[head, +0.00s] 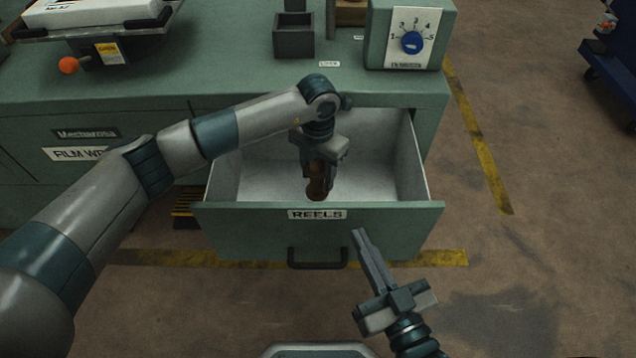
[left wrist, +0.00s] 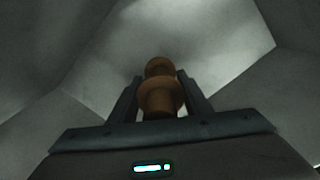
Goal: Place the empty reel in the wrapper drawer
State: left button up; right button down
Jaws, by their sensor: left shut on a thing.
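The brown reel (head: 318,184) is held upright between the fingers of my left gripper (head: 320,172), inside the open drawer (head: 412,212) labelled REELS. In the left wrist view the reel (left wrist: 160,92) sits between the two fingers of the left gripper (left wrist: 160,98), with the pale drawer walls around it. The drawer front hides the reel's lowest part in the head view, so I cannot tell whether it touches the drawer floor. My right gripper (head: 358,233) is in front of the drawer, to the right of its handle, and looks shut and empty.
The green workbench (head: 230,70) stands behind the drawer, with a dial box (head: 408,38) and a dark square holder (head: 294,40) on top. A drawer labelled FILM WR... (head: 75,154) is shut at left, partly behind my left arm.

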aim_at(318, 184)
pick_arm(q)
notch_tip(318, 184, down, 3)
jog(key=shift+r, duration=0.1)
jog(key=shift+f+b, duration=0.35)
jog(key=shift+f, duration=0.25)
pick_arm(e)
jog(key=shift+s+a+r+t, duration=0.1)
jog(key=shift+r+t, duration=0.2)
jog(key=shift+r, duration=0.25)
jog(key=shift+s+a+r+t, duration=0.1)
jog(key=shift+r+t, duration=0.2)
jog(key=shift+r, duration=0.2)
pick_arm(q)
jog(key=shift+f, duration=0.1)
pick_arm(e)
jog(key=shift+r, duration=0.25)
pick_arm(q)
jog(key=o, duration=1.1)
jog(key=shift+c, duration=0.2)
pick_arm(e)
jog(key=shift+r+y, duration=0.1)
jog(key=shift+y, duration=0.2)
